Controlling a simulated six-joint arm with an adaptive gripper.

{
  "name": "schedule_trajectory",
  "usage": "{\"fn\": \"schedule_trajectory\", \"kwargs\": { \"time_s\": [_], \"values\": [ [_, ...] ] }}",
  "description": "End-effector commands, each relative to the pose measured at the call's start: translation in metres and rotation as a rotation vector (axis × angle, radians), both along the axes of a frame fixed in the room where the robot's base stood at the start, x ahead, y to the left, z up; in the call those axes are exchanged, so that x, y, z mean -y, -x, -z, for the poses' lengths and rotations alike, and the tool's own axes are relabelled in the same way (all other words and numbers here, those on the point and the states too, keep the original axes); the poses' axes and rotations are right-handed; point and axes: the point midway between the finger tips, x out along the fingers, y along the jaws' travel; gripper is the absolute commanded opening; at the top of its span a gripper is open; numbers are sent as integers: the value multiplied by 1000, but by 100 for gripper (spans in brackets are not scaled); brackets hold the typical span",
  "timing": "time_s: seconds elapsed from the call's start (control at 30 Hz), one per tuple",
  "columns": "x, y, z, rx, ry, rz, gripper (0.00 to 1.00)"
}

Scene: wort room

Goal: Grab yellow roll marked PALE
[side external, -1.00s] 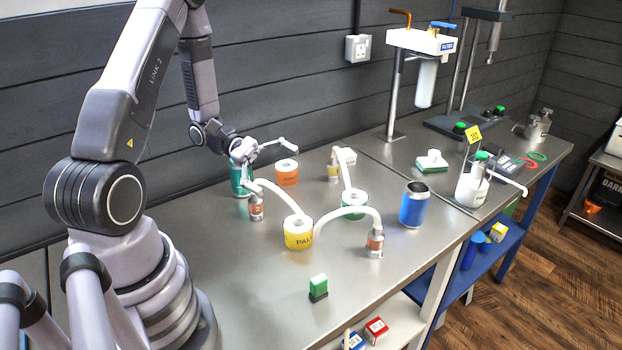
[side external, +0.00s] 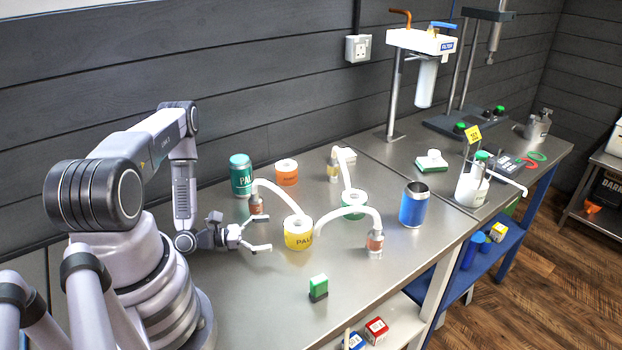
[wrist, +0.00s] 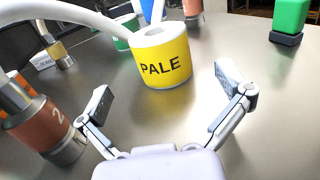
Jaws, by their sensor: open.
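The yellow roll marked PALE (side external: 298,233) stands upright on the steel bench, its label facing the front. It also shows in the wrist view (wrist: 163,62), ahead of my gripper and centred between its fingers. My gripper (side external: 262,238) is open and low over the bench, to the left of the roll and apart from it. In the wrist view both fingertips of my gripper (wrist: 170,92) are spread wide, with bare bench between them and the roll.
A small bottle with an orange-brown label (wrist: 45,130) stands close to the left finger, with a white hose. A second such bottle (side external: 375,243) stands right of the roll. A green-topped block (side external: 318,287), a blue can (side external: 414,205), an orange roll (side external: 287,173) and a teal can (side external: 241,176) stand around.

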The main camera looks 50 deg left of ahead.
Motion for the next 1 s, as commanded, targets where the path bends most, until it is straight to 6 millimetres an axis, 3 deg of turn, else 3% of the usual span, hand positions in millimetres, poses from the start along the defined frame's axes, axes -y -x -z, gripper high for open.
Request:
{"fn": "schedule_trajectory", "kwargs": {
  "time_s": [0.27, 0.6, 0.87, 1.0],
  "values": [
    [11, -20, -2, 0, -2, 9, 100],
    [33, -60, -2, 0, -2, 10, 100],
    [33, -64, -3, 0, -2, 5, 100],
    [33, -64, -3, 0, -2, 5, 86]
  ]
}}
